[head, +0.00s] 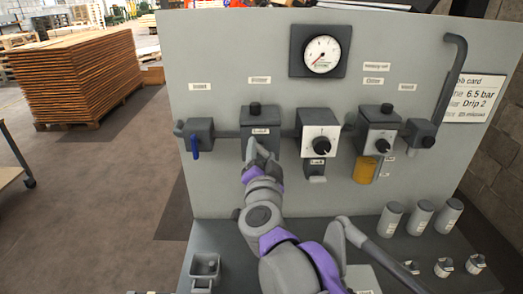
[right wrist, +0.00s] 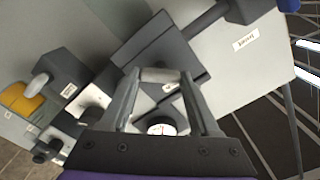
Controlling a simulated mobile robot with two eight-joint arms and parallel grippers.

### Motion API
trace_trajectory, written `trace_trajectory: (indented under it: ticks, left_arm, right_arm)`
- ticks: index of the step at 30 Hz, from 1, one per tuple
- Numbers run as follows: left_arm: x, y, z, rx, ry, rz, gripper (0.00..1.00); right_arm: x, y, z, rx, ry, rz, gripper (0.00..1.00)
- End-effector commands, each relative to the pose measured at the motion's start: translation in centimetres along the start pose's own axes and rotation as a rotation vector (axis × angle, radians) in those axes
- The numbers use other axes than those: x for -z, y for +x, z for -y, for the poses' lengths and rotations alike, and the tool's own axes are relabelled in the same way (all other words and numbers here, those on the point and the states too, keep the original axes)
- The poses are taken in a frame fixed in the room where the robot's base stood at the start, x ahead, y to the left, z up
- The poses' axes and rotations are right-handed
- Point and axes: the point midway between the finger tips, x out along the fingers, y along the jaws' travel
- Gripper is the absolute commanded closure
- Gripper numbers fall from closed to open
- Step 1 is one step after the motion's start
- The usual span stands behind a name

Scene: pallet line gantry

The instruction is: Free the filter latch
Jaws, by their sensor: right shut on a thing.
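In the right wrist view my right gripper (right wrist: 160,77) is shut on a short light grey bar, the filter latch (right wrist: 160,74), which lies crosswise between the fingertips against the dark filter box (right wrist: 165,45). The fingers hide most of the latch in the head view. I cannot tell whether it is freed. My left gripper is not in view.
A blue-levered inlet valve (head: 195,143) is left of the filter. A white-faced knob unit (head: 320,134), a unit with a yellow bowl (head: 365,170) and a gauge (head: 322,54) are to the right. Grey cylinders (head: 420,217) and small knobs stand on the lower right ledge.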

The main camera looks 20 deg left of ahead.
Motion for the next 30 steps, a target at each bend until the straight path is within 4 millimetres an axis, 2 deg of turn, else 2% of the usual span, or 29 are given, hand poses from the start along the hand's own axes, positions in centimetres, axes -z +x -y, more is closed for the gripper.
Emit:
trace_trajectory:
  ticks: [18,30]
  left_arm:
    - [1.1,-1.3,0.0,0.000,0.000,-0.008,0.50]
    - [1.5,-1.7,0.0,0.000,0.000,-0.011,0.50]
  right_arm:
    - [-0.1,0.0,-0.1,0.000,0.564,0.001,0.93]
    - [-0.1,0.0,-0.2,0.000,0.777,0.002,0.93]
